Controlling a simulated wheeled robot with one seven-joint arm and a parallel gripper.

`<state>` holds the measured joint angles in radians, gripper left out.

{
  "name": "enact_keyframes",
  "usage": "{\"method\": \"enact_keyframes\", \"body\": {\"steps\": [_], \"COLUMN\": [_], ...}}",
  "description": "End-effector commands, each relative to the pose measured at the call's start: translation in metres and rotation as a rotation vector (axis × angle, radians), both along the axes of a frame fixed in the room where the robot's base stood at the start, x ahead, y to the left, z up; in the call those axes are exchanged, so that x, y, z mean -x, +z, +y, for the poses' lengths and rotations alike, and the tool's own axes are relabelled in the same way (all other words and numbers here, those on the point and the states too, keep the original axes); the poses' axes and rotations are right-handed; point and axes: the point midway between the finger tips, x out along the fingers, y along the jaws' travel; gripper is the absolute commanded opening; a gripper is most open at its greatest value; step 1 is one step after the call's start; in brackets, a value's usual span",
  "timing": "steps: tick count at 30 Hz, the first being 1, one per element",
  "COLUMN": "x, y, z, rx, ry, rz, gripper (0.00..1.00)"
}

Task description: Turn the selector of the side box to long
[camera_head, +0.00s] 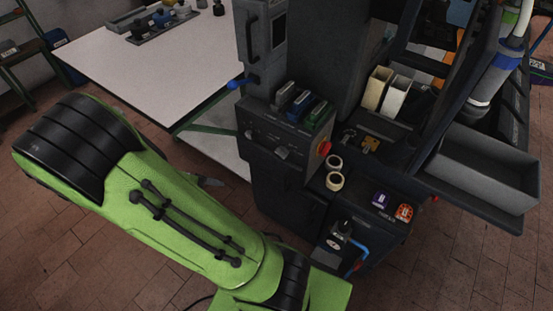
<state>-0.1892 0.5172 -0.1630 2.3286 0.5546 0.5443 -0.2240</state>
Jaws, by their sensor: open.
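A dark control box (262,128) stands at the middle of the head view, on the machine's left side. Its sloped front carries small grey knobs or switches, one at the left (249,134) and a larger one lower right (282,153). Their markings are too small to read, so I cannot tell which is the selector or where it points. A red button (324,148) sits at the box's right end. My green arm crosses the lower left, in front of and left of the box. My gripper cannot be made out.
Coloured blocks (300,104) stand on top of the box. Tape rolls (335,181), purple and orange-red items (404,212) and a blue-handled device (339,243) lie to the right. A white table (150,65) stands behind left. A grey tray (485,170) juts out at right.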

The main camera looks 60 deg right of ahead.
Motion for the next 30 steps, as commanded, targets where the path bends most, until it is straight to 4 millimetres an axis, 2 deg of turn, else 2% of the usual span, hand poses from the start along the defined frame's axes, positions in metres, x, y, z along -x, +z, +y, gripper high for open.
{"method": "enact_keyframes", "body": {"steps": [1, 3, 9, 12, 16, 22, 30], "x": [0.004, 0.009, 0.024, 0.027, 0.028, 0.030, 0.042], "y": [-0.026, -0.050, -0.101, -0.116, -0.126, -0.127, -0.127], "z": [-0.013, -0.032, -0.084, -0.104, -0.117, -0.133, -0.198], "rx": [0.074, 0.178, 0.479, 0.607, 0.704, 0.726, 0.723], "ry": [0.030, 0.080, 0.288, 0.407, 0.510, 0.535, 0.529], "rz": [0.089, 0.196, 0.512, 0.652, 0.763, 0.791, 0.792], "gripper": [0.74, 0.74, 0.74, 0.74, 0.74, 0.74, 0.74]}}
